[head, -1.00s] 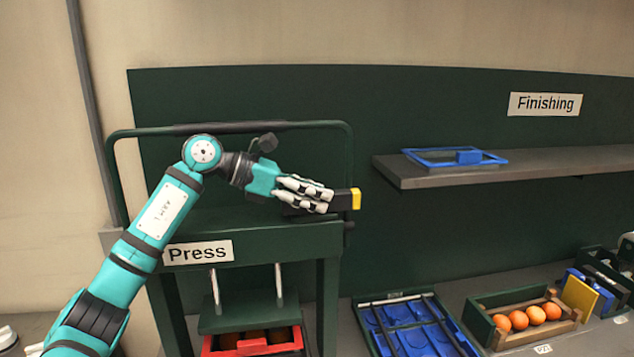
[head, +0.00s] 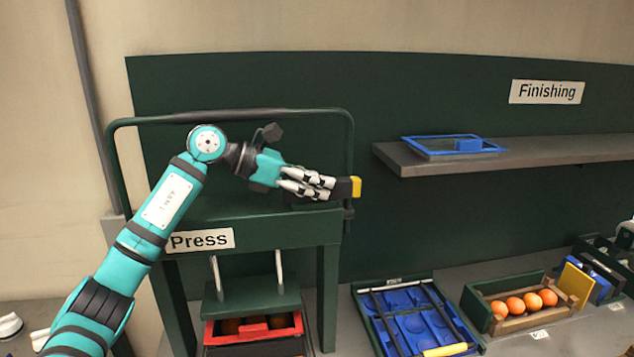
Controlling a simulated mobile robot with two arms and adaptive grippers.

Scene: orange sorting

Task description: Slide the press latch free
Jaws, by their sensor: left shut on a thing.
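The green press (head: 272,235) stands at the left of the head view with a "Press" label on its front. Its latch is a dark block with a yellow end (head: 356,187) at the right of the press top. My left gripper (head: 322,186) is shut on the latch (head: 337,190), with its light fingers around the dark part. The fingers hide part of the latch. The yellow end sticks out past the press's right side. My right gripper is not in view.
A red crate (head: 297,322) with oranges sits under the press plate (head: 245,303). A blue tray (head: 440,335) lies to the right. A wooden crate of oranges (head: 575,312) stands farther right. A shelf (head: 540,150) holds a blue frame (head: 410,147).

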